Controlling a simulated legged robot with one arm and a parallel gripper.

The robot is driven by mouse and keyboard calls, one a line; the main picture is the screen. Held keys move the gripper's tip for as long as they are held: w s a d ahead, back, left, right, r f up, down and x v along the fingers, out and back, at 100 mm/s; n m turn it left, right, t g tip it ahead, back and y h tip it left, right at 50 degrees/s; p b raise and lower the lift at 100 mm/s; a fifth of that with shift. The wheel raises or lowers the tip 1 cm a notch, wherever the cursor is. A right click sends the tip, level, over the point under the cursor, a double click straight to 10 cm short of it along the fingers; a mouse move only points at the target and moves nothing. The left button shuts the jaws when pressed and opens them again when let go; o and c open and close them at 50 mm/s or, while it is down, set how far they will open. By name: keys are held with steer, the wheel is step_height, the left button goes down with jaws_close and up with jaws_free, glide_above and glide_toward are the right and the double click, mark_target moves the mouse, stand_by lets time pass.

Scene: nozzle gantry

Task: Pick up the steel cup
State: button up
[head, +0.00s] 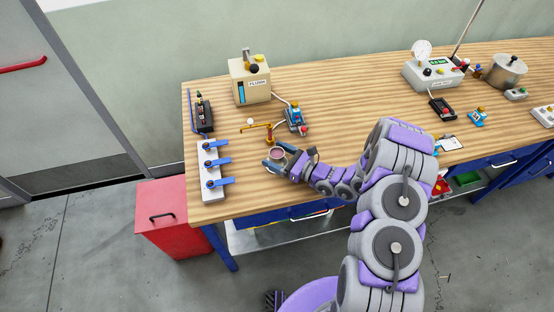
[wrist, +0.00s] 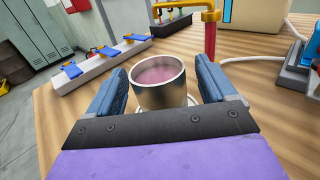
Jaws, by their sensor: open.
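The steel cup (wrist: 160,86) stands upright between the two fingers of my gripper (wrist: 162,85) in the wrist view. It holds a pinkish content. The blue-grey fingers are open on either side of it, with a small gap visible at each side. The lower part of the cup is hidden behind the dark gripper bar. In the head view the cup (head: 277,154) is small, near the front edge of the wooden bench, with my gripper (head: 277,156) around it.
A brass nozzle with a red post (wrist: 211,33) stands just behind the cup. A white manifold with blue levers (head: 210,172) is to the left. A beige FLUSH box (head: 250,81) and a blue device (head: 295,120) are behind. A red cabinet (head: 172,215) stands at the bench's left end.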

steer(key=shift+x, duration=1.05)
steer(key=shift+d, duration=0.1)
steer(key=c, duration=1.1)
